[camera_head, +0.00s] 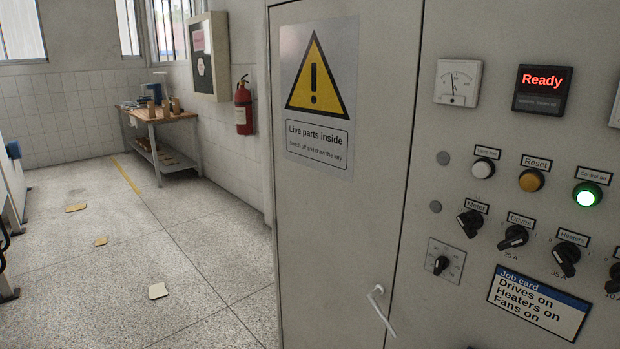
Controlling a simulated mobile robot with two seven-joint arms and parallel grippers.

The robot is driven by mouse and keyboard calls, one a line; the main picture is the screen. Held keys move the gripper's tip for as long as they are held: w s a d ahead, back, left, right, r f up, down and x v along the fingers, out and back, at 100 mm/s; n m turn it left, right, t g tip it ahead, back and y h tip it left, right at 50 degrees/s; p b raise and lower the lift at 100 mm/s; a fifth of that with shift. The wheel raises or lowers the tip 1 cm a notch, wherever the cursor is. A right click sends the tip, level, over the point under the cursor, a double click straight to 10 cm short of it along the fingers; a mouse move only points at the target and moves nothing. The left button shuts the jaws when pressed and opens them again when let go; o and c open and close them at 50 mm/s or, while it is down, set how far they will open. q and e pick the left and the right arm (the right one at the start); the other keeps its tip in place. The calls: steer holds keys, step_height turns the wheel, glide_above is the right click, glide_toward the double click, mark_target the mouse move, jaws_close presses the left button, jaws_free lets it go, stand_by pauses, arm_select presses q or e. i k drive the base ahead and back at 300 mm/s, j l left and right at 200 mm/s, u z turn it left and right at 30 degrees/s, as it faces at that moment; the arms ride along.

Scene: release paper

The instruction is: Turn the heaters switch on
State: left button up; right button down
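The Heaters switch (566,259) is a black rotary knob on the grey control panel (460,120) at the right, under a "Heaters" label (573,237). Its pointer is tilted; I cannot tell its position for certain. Left of it are the similar Drives knob (513,237) and Meter knob (470,222). Another black knob (613,279) is cut off at the right edge. A job card (539,303) below reads "Drives on, Heaters on, Fans on". The display (541,90) reads "Ready". Neither of my grippers shows.
The cabinet door (330,230) with a yellow warning sign (317,90) is closed, its light handle (381,310) sticking out. A green lamp (587,195) is lit. Several flat pieces lie on the otherwise open floor.

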mark_target(564, 257)
steer(key=l+z, duration=0.1)
steer(key=z, duration=0.3)
steer(key=l+z, duration=0.1)
steer(key=z, duration=0.65)
steer(key=i+l, duration=0.05)
